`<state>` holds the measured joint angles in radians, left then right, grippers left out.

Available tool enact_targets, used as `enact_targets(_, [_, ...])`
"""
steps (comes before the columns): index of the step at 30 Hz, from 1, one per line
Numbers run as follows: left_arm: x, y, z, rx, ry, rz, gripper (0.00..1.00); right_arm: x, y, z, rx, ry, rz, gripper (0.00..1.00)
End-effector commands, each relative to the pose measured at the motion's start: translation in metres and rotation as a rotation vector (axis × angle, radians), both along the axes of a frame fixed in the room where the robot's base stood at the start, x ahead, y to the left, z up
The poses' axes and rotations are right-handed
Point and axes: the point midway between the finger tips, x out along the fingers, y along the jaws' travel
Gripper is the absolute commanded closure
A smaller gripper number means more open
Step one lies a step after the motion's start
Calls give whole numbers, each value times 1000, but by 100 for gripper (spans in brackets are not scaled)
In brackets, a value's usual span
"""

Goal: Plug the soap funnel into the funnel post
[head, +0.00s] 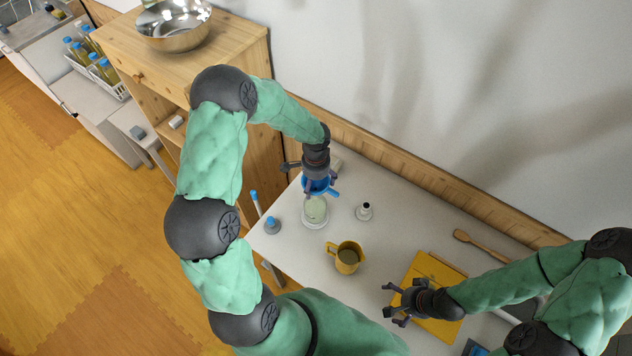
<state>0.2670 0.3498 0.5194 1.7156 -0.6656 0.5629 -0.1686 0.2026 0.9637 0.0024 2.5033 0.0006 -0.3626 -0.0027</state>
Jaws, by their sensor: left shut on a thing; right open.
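My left gripper (318,188) is shut on a blue funnel (322,184) and points down. It holds the funnel above, or at the mouth of, a clear jar (315,212) with pale green contents; I cannot tell if they touch. The fingers and wrist hide part of the funnel. A small white post-like piece with a dark top (364,211) stands right of the jar and may be the funnel post. A grey piece with a blue top (272,225) stands to the left. My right gripper (393,303) is open and empty, over the left edge of a yellow board.
A yellow jug (345,258) stands mid-table, with the yellow board (433,275) to its right and a wooden spoon (490,246) near the wall. A wooden cabinet (225,55) bearing a metal bowl (175,28) stands behind my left arm. Bare table surrounds the post-like piece.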

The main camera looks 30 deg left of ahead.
Motion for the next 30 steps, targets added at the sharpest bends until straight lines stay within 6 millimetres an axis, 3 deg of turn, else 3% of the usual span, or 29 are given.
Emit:
enact_targets(7, [0,0,6,0,0,0,56,0,0,4,0,0,0,0])
enact_targets(30, [0,0,64,0,0,0,56,0,0,39,0,0,0,0])
